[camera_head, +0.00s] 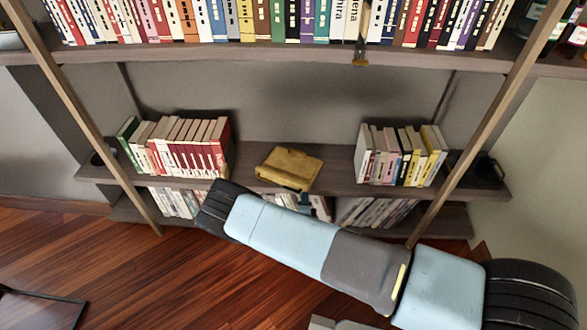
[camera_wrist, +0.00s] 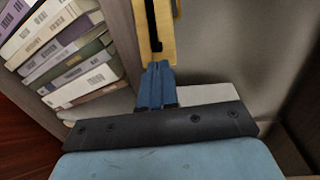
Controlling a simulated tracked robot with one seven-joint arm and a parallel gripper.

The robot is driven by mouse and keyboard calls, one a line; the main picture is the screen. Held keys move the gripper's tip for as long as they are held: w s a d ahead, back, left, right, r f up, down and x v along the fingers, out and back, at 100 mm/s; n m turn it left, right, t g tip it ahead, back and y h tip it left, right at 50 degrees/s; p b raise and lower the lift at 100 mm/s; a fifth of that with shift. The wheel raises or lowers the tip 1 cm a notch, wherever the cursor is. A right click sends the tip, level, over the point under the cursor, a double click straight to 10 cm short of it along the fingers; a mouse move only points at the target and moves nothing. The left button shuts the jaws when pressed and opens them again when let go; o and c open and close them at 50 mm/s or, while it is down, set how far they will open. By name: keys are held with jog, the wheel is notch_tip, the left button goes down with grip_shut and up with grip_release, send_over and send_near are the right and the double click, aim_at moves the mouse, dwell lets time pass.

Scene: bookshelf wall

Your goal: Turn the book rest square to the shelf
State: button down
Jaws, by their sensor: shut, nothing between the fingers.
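The book rest (camera_head: 290,168) is a yellow-brown wooden piece on the middle shelf board, in the gap between two groups of books. It sits turned at an angle to the shelf's front edge. In the wrist view, a yellow piece with a black slot, which looks like the book rest (camera_wrist: 168,42), is just beyond my fingertips. My gripper (camera_wrist: 158,68) is shut and empty, its blue fingers together and pointing at that piece. I cannot tell whether they touch it. In the head view my gripper does not show; my arm crosses in front of the shelf's lower part.
Books stand to the left (camera_head: 188,147) and right (camera_head: 402,152) of the book rest on the middle shelf board (camera_head: 340,170). A full row of books (camera_head: 290,20) stands above. Slanting wooden posts (camera_head: 85,110) rise on both sides. Labelled books (camera_wrist: 65,50) show close by in the wrist view.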

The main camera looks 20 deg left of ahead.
aim_at(305, 189)
jog(key=shift+r+x, duration=0.15)
jog(key=shift+x, duration=1.25)
jog(key=shift+r+x, duration=0.1)
jog(key=shift+x, duration=1.3)
jog(key=shift+w, duration=0.1)
jog(key=shift+r+x, duration=0.1)
jog(key=shift+x, duration=1.05)
jog(key=shift+r+x, duration=0.15)
jog(key=shift+x, duration=2.3)
jog(key=shift+r, duration=0.1)
jog(key=shift+v, duration=2.05)
